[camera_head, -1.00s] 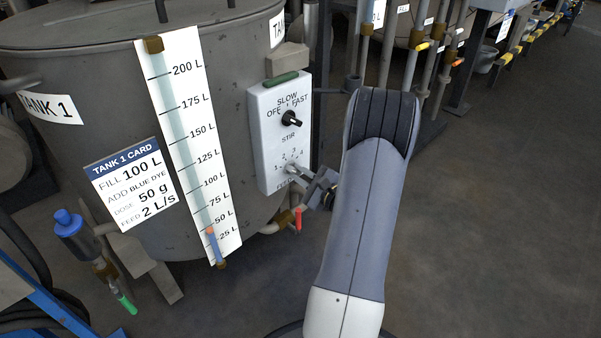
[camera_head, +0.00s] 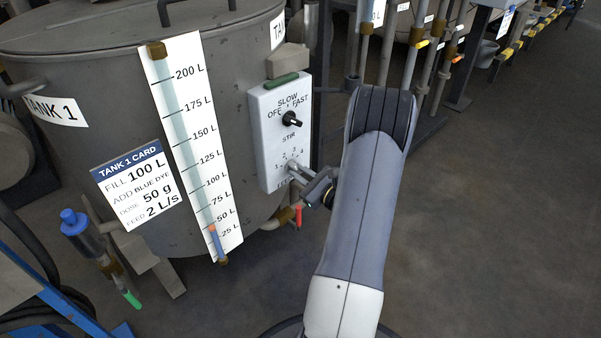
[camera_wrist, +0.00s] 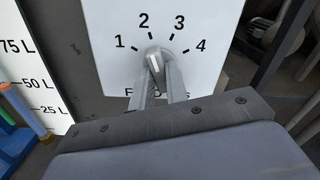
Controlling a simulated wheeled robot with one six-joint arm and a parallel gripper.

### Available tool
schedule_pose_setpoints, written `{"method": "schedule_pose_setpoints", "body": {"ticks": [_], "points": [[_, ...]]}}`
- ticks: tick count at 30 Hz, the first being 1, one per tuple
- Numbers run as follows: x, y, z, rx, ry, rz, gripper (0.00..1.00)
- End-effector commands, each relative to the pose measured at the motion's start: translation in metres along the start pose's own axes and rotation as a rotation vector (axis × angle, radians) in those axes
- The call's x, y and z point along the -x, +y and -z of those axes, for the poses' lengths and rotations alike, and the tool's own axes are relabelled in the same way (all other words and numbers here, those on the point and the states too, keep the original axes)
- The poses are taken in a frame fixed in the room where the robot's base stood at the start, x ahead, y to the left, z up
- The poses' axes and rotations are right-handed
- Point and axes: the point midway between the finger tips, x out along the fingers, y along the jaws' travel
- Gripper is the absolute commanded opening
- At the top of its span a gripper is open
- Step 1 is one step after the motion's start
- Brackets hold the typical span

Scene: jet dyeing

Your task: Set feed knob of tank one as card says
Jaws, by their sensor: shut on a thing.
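The tank 1 card (camera_head: 138,186) on the tank (camera_head: 215,80) reads fill 100 L, add blue dye, dose 50 g, feed 2 L/s. The feed knob (camera_wrist: 153,58) is a small grey knob low on the white control panel (camera_head: 266,150), with marks 1 to 4 around its upper side. My gripper (camera_wrist: 158,72) is shut on the feed knob, one finger on each side. The knob's pale ridge appears to lean toward the 2, but the fingers partly hide it. In the head view my gripper (camera_head: 300,172) reaches the panel's lower part.
The black stir knob (camera_head: 291,119) sits above on the same panel. A level scale (camera_head: 190,140) is left of it. A red-handled valve (camera_head: 298,217) is just below the panel. Floor at the right is clear.

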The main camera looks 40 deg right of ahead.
Motion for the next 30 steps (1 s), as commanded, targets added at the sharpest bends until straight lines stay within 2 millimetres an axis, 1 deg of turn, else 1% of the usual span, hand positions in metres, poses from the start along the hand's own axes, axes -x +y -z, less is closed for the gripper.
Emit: {"method": "schedule_pose_setpoints", "body": {"ticks": [7, 8, 15, 16, 22, 25, 28, 30], "points": [[0.0, 0.001, 0.001, -0.001, 0.001, -0.001, 0.0], [0.0, 0.001, 0.001, 0.0, 0.001, -0.001, 0.15], [0.0, 0.0, 0.0, 0.0, 0.001, 0.0, 0.35], [0.0, 0.0, 0.0, 0.001, 0.001, 0.0, 0.36], [0.0, 0.0, 0.0, 0.001, 0.0, 0.0, 0.36], [0.004, 0.0, 0.0, 0.001, 0.001, 0.0, 0.36], [0.015, -0.002, 0.0, 0.001, 0.003, 0.003, 0.36], [0.026, -0.001, -0.001, -0.001, 0.003, 0.003, 0.36]]}}
